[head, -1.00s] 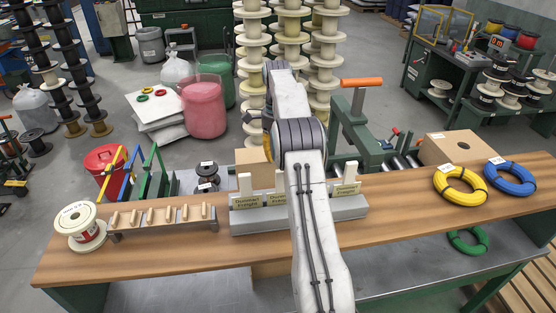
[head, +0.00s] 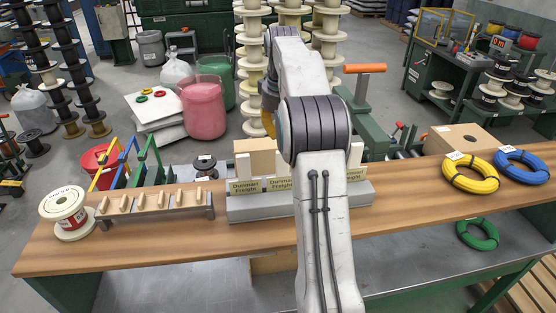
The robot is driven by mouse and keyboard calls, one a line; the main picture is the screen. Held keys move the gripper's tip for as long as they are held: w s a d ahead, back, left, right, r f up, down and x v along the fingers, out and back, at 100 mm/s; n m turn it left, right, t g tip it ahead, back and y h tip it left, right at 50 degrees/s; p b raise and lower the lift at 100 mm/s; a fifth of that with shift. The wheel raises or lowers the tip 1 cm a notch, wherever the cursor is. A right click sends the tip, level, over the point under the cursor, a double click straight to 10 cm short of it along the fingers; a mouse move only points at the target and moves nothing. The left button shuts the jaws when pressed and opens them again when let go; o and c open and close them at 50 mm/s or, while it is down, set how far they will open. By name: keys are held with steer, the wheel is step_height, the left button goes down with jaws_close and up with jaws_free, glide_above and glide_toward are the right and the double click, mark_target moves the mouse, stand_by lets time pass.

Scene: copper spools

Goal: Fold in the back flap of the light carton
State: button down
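A tan cardboard piece (head: 256,158), which looks like part of a carton, stands upright behind the grey label rack on the bench. Its lower part is hidden by the rack, and no separate flaps can be made out. A second, brown carton (head: 460,139) sits at the bench's back right and looks closed on top. I cannot tell from this view which is the light carton. My arm rises up the middle of the view and bends away at the elbow. My gripper is hidden beyond the arm, so its fingers and any contact do not show.
The wooden bench (head: 400,213) spans the view. On it are the grey label rack (head: 262,208), a pegged rack (head: 158,203), a white spool (head: 65,212), a yellow coil (head: 470,173) and a blue coil (head: 521,167). A green press with an orange handle (head: 365,69) stands behind.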

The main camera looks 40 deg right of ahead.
steer(key=s+a+r+n+t+h+b, duration=0.1)
steer(key=s+n+b, duration=0.2)
steer(key=n, duration=0.6)
steer(key=s+a+r+n+t+b, duration=0.1)
steer(key=s+a+n+b, duration=0.15)
steer(key=n, duration=0.55)
steer(key=w+d+f+p, duration=0.3)
steer(key=w+f+p, duration=0.3)
steer(key=f+p, duration=0.3)
steer(key=shift+w+d+f+p, duration=0.15)
steer(key=shift+w+d+p, duration=0.2)
steer(key=shift+p, duration=0.15)
steer(key=shift+w, duration=0.1)
